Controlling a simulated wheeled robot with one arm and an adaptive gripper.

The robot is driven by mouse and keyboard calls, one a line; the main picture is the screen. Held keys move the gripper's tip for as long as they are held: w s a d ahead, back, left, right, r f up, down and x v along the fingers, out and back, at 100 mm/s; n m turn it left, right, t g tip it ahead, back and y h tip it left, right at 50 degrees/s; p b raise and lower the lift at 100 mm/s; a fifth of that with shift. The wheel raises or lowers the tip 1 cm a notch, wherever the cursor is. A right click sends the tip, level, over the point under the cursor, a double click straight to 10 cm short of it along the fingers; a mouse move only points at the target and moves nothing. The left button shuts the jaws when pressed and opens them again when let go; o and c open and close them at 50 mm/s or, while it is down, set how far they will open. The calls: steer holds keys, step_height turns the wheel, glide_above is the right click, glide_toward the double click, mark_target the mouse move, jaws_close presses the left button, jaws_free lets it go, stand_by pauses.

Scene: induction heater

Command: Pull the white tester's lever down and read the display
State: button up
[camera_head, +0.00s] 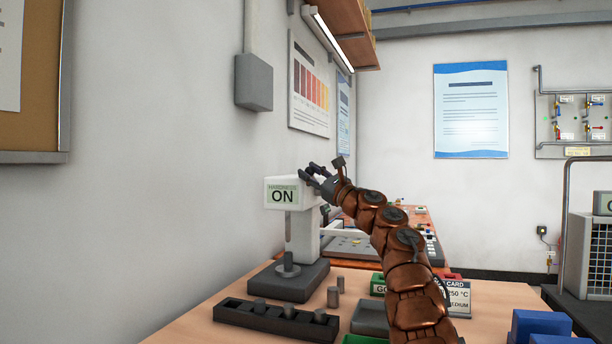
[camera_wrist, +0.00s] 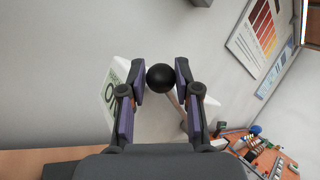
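The white tester (camera_head: 305,230) stands on a dark base on the table, at the left of the head view. Its display (camera_head: 283,194) reads "ON" under a small line that looks like "HARDNESS". My gripper (camera_head: 318,172) is at the upper right of the tester's head. In the wrist view the lever's round black knob (camera_wrist: 160,77) sits between the two fingertips of my gripper (camera_wrist: 161,75), which close against it from both sides. The lever's pale rod (camera_wrist: 178,106) runs down right from the knob. In the head view the gripper hides the knob.
A dark block with several grey cylinders (camera_head: 275,318) lies in front of the tester, with loose cylinders (camera_head: 333,297) beside it. A grey tray (camera_head: 370,320), a card stand (camera_head: 459,297) and blue blocks (camera_head: 540,325) stand to the right. The wall (camera_head: 150,180) is close at left.

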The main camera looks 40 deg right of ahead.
steer(key=shift+o, duration=0.7)
steer(key=shift+s+d, duration=0.2)
steer(key=shift+d, duration=0.05)
steer(key=shift+o, duration=0.9)
steer(key=shift+w+a, duration=0.1)
steer(key=shift+a, duration=0.05)
steer(key=shift+o, duration=0.4)
steer(key=shift+w+a, duration=0.15)
steer(key=shift+a, duration=0.1)
steer(key=shift+s+f, duration=0.1)
steer(key=shift+s, duration=0.15)
